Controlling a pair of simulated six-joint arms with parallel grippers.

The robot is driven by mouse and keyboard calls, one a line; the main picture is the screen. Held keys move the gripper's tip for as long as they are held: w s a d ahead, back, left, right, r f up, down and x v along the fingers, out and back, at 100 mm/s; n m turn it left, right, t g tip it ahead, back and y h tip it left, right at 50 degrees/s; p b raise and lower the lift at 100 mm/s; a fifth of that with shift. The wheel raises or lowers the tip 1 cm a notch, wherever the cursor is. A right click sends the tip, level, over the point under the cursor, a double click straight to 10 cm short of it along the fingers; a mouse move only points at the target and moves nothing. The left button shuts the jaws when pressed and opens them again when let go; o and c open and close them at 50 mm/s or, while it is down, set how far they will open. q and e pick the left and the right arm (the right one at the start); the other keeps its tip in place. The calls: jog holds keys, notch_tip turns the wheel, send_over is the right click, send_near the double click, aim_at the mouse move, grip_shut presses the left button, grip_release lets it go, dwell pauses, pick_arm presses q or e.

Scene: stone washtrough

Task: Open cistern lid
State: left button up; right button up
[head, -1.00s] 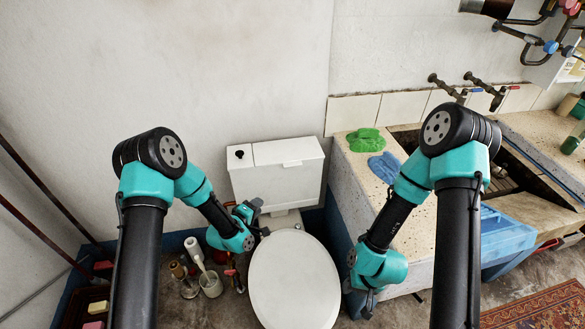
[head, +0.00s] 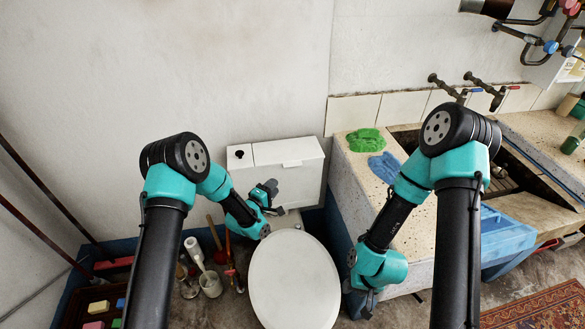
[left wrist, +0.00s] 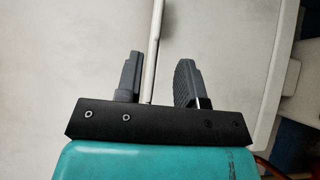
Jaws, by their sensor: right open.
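The white cistern (head: 300,184) stands against the wall behind the toilet. Its lid (head: 270,151) lies flat and closed on top, with a small tab (head: 292,163) on the front edge and a round black button (head: 239,154) at the left. My left gripper (head: 272,190) is in front of the cistern, below the lid. In the left wrist view its fingers (left wrist: 158,72) are apart, with a thin pale strip showing between them; I cannot tell whether they touch it. My right gripper (head: 368,303) is low, right of the toilet seat cover, well away from the lid.
The closed toilet seat cover (head: 293,280) is below the cistern. The stone trough (head: 350,190) with green cloth (head: 364,140) and blue cloth (head: 385,166) is at the right. A brush holder (head: 210,284) and tools stand at the left. Wall above the lid is clear.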

pick_arm(q)
jog(key=x, duration=1.3)
jog(key=shift+w+d, duration=0.2)
jog(key=shift+c, duration=0.5)
grip_shut()
